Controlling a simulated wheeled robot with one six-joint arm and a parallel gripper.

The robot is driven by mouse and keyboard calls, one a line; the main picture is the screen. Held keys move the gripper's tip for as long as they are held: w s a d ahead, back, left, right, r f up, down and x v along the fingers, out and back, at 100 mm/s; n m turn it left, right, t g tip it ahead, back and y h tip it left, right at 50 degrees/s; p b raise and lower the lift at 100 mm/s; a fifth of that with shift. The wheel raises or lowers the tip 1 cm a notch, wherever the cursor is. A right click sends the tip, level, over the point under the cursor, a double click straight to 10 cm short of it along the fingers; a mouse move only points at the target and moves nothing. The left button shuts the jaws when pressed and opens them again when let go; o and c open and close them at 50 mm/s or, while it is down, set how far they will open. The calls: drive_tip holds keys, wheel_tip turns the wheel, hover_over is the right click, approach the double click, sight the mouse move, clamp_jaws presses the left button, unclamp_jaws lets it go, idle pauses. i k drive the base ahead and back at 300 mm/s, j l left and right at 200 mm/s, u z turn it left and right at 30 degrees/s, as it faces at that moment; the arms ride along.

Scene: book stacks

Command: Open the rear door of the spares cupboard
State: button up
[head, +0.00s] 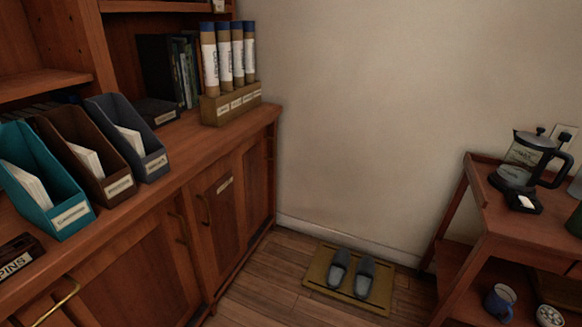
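A long reddish wooden cupboard (255,126) runs along the left side of the head view to the far wall. Its front has panelled doors, all looking shut. The farther door (222,225) carries a small pale label (224,185), too small to read, and a thin vertical handle (204,209) near its left edge. The nearer door (135,280) has a similar handle (182,230) near its right edge. Which door belongs to the spares cupboard I cannot tell. My gripper is not in view.
Teal, brown and grey file holders (128,140) and a rack of tubes (230,103) stand on the cupboard top. A brass handle (57,303) shows at lower left. Slippers lie on a mat (322,268). A wooden trolley (480,205) with a coffee press stands right. Floor between is clear.

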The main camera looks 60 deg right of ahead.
sight(253, 155)
drive_tip(key=z, duration=1.3)
